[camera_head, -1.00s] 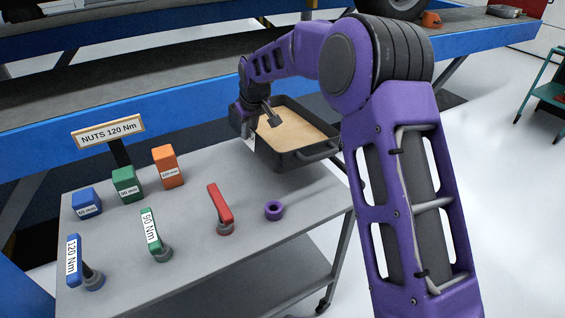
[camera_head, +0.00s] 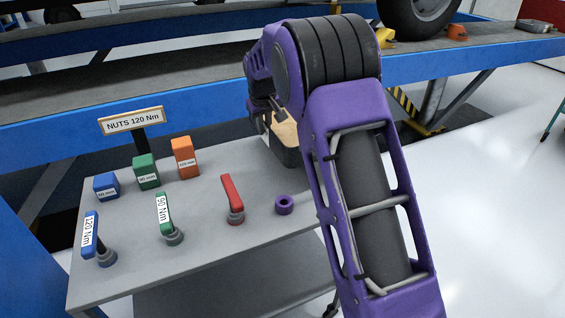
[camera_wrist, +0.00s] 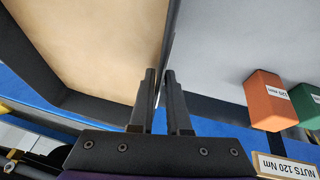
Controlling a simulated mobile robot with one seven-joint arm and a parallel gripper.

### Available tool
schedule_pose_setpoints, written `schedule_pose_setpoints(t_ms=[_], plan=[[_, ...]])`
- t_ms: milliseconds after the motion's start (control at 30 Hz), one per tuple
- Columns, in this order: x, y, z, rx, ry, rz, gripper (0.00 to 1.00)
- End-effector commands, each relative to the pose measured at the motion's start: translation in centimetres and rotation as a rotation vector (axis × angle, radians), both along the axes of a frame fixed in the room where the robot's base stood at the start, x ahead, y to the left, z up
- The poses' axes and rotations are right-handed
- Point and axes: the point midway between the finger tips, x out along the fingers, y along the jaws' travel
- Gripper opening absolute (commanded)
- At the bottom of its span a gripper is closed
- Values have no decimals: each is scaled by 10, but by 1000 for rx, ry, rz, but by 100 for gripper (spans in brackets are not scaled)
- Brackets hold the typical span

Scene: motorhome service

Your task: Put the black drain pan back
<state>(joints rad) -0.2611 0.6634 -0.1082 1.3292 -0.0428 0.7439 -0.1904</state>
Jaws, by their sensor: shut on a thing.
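The black drain pan (camera_head: 285,156) with tan contents is at the far right end of the grey cart, mostly hidden behind my arm in the head view. I cannot tell whether it rests on the cart top or hangs just above it. In the wrist view the pan (camera_wrist: 50,98) fills the left side, its tan inside facing the camera. My gripper (camera_wrist: 160,84) is shut on the pan's near wall, one finger on each side of it. In the head view my gripper (camera_head: 264,118) is small and partly hidden by my arm.
A NUTS 120 Nm sign (camera_head: 133,121) stands behind. A blue lift rail (camera_head: 60,145) runs behind the cart.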

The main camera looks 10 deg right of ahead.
Motion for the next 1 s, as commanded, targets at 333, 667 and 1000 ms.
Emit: schedule_pose_setpoints(t_ms=[333,667,1000], plan=[[2,-5,-29,-5,-7,-6,0],[2,-5,-59,-4,-8,-6,0],[3,-5,-95,-3,-11,-6,0]])
